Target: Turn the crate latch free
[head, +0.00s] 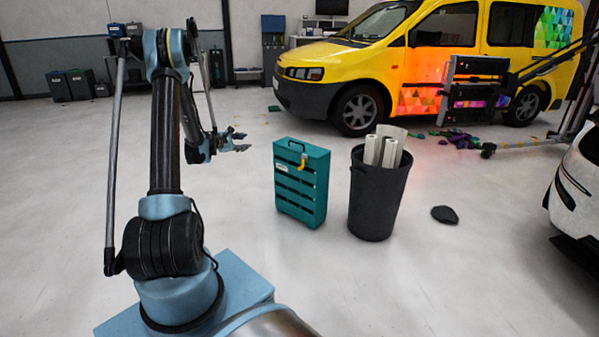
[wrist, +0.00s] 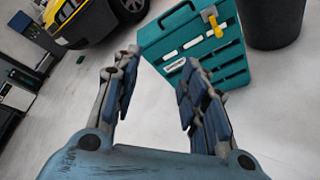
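A teal crate (head: 290,200) stands upright on the floor near the middle of the head view, with slotted openings in its front and a handle on top. Its yellow latch (head: 303,162) sits near the top right of the front face. In the wrist view the crate (wrist: 234,66) is tilted at the top, and the yellow latch (wrist: 213,22) shows on a light mount. My gripper (head: 243,142) is to the left of the crate, apart from it and from the latch. In the wrist view my gripper (wrist: 155,75) has its fingers spread with nothing between them.
A dark bin (head: 374,205) with white rolls (head: 384,151) stands just right of the crate. A dark flat piece (head: 445,214) lies on the floor further right. A yellow van (head: 350,60) is behind, and a white car (head: 578,190) is at the right edge. Floor in front of the crate is clear.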

